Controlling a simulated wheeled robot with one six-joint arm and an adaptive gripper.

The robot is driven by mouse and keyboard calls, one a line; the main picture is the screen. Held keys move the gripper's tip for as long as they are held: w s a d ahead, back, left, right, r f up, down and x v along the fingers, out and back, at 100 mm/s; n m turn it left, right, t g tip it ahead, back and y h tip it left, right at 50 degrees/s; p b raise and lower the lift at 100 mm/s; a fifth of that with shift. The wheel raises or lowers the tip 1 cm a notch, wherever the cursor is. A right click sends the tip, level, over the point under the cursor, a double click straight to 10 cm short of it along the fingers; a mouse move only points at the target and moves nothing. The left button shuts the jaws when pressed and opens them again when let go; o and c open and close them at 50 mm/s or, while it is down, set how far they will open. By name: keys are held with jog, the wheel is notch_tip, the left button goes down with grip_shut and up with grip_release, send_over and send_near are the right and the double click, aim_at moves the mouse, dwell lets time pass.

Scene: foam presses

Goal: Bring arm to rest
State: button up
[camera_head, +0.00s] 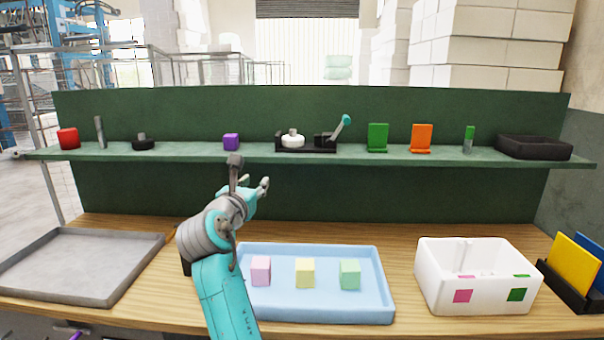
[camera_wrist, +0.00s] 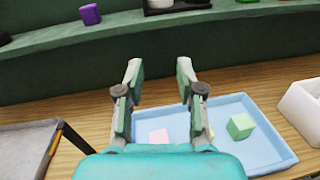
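My arm is raised over the wooden table (camera_head: 400,325), left of its middle. My gripper (camera_head: 252,172) is in the air in front of the green shelf (camera_head: 380,157), above the back edge of the light blue tray (camera_head: 320,313). In the wrist view my gripper (camera_wrist: 158,78) has its two fingers well apart, with nothing between them. The tray holds a pink cube (camera_head: 261,270), a yellow cube (camera_head: 305,272) and a green cube (camera_head: 350,274). In the wrist view a finger mostly hides the yellow cube.
A grey tray (camera_head: 75,290) lies at the left. A white box (camera_head: 440,300) with coloured squares and a rack with yellow (camera_head: 574,265) and blue panels stand at the right. The shelf carries a purple cube (camera_head: 231,142), a black fixture with a teal lever (camera_head: 341,127), and other small parts.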

jog(key=s+d+f+m+y, duration=0.1)
jog(key=d+f, duration=0.1)
jog(key=f, duration=0.6)
jog(key=s+d+f+m+y, duration=0.1)
jog(key=d+f, duration=0.2)
jog(key=f, duration=0.4)
jog(key=s+d+f+m+g+y, duration=0.1)
jog(key=s+d+f+m, duration=0.5)
jog(key=s+f, duration=0.65)
jog(key=s+d+f+m+g+y, duration=0.1)
jog(key=s+d+f+m+y, duration=0.15)
jog(key=s+d+f, duration=0.95)
jog(key=s+d+f+m, duration=0.1)
jog(key=s+f+m, duration=0.35)
jog(key=s, duration=0.45)
jog(key=s+d+f+m, duration=0.25)
jog(key=s+m, duration=0.25)
jog(key=s, duration=0.4)
jog(key=s+d+r+m+h, duration=0.1)
jog(key=s+r+m, duration=0.4)
jog(key=s, duration=0.5)
jog(key=s+d+r+m+h, duration=0.1)
jog(key=s+d+r+m, duration=0.1)
jog(key=s+r+m, duration=0.3)
jog(key=s+m, duration=0.3)
jog(key=s, duration=0.2)
jog(key=shift+s+d+g, duration=0.15)
jog(key=shift+s+g, duration=0.15)
jog(key=shift+g, duration=0.1)
